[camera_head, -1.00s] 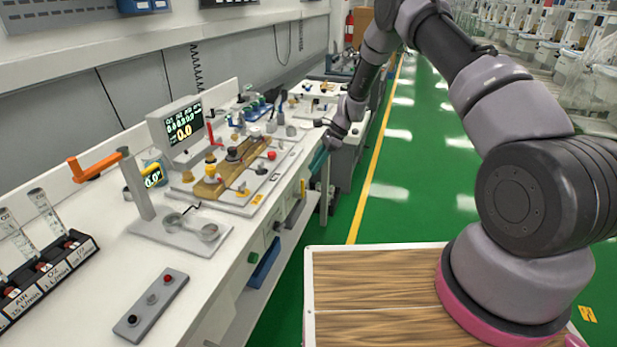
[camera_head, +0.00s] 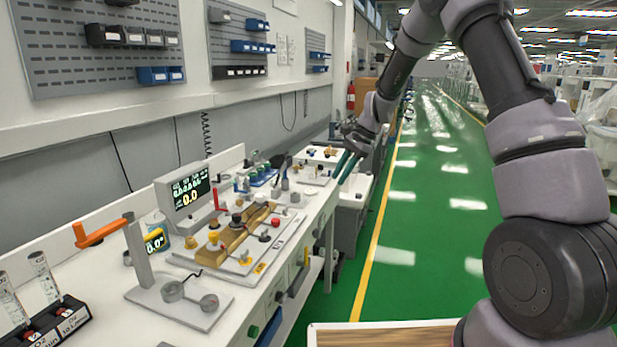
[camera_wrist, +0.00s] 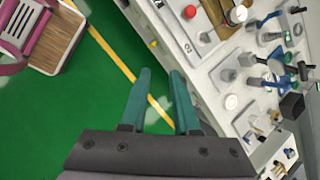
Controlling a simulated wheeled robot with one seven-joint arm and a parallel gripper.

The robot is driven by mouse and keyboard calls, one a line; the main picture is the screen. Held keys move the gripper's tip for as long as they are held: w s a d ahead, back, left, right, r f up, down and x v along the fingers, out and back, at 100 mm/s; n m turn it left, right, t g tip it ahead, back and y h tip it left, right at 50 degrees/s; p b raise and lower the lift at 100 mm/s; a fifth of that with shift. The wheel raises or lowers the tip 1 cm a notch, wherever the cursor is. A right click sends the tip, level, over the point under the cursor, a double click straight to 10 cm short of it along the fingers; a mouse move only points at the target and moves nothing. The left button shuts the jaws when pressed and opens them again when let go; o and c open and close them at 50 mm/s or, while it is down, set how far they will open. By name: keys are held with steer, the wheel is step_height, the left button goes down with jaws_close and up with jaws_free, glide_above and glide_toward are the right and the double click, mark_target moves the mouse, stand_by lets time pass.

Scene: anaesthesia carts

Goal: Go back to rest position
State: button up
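My gripper (camera_head: 346,167) is at the far end of my raised arm, by the aisle-side edge of the white bench (camera_head: 90,262). Its two teal fingers also show in the wrist view (camera_wrist: 157,85). They stand apart with only green floor and a yellow line visible between them, so it is open and empty. The bench edge lies to the right of the fingers in the wrist view, and I see no contact with it.
The bench carries a monitor (camera_head: 182,197), an orange-handled stand (camera_head: 137,255), a gold-brown block fixture (camera_head: 240,232) and glass flow tubes (camera_head: 42,275). Pegboards with bins (camera_head: 95,45) hang on the wall. The green aisle floor (camera_head: 430,200) right of the bench is clear.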

steer(key=s+d+r+n+t, duration=0.1)
steer(key=s+d+r, duration=0.2)
steer(key=s+r, duration=0.3)
steer(key=s+d+r+n+t+h, duration=0.1)
steer(key=s+d+r+n, duration=0.2)
steer(key=r, duration=0.5)
steer(key=s+d+r+t, duration=0.1)
steer(key=s+d+r, duration=0.1)
steer(key=s+r, duration=0.4)
steer(key=s+d+r+n+t+h, duration=0.1)
steer(key=s+d+r+n+t, duration=0.1)
steer(key=s, duration=0.7)
steer(key=s+d+r+n+t+h, duration=0.1)
steer(key=s+d, duration=0.3)
steer(key=s, duration=0.5)
steer(key=shift+d+r+n+t, duration=0.3)
steer(key=shift+r+n+t, duration=0.1)
steer(key=shift+r, duration=0.25)
